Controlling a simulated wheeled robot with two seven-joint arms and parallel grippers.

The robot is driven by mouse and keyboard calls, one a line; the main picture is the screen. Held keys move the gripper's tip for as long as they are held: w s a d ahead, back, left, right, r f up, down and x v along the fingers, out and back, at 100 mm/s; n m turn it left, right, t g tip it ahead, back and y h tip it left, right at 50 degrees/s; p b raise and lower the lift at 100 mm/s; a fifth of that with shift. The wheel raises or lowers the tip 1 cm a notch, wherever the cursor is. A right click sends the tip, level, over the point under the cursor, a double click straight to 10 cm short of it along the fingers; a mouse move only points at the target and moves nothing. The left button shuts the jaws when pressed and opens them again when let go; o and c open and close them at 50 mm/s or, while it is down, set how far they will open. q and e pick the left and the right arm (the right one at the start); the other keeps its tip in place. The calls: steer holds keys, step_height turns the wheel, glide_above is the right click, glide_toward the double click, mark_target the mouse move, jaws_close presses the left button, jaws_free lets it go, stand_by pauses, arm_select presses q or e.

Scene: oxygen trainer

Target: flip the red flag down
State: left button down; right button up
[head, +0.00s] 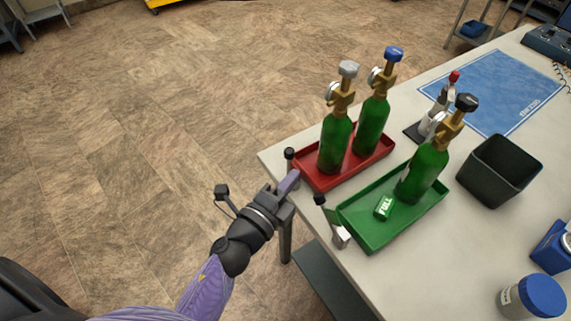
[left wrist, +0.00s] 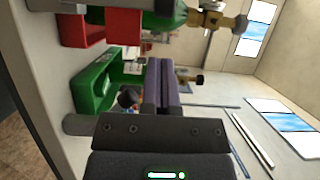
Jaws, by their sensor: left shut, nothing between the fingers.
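A dark-knobbed post (head: 289,154) stands at the left corner of the red tray (head: 318,184), close to my left gripper. My left gripper (head: 290,181) is shut and empty, its purple fingers just left of the red tray at the table's edge. They also show in the left wrist view (left wrist: 161,84). A second dark-knobbed post (head: 320,199) stands at the green tray (head: 376,240), with a thin greenish plate (head: 334,217) beside it. My right gripper is in neither view.
Two green cylinders (head: 335,145) stand in the red tray. Another cylinder (head: 423,172) and a "FULL" tag (head: 383,207) are in the green tray. A black bin (head: 497,170), a blue mat (head: 500,90) and a blue-lidded jar (head: 532,296) are farther right. Open floor lies left.

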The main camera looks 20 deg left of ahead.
arm_select(q)
steer(key=shift+w+a, duration=0.45)
steer(key=shift+w, duration=0.25)
steer(key=shift+w+a, duration=0.45)
steer(key=shift+w, duration=0.2)
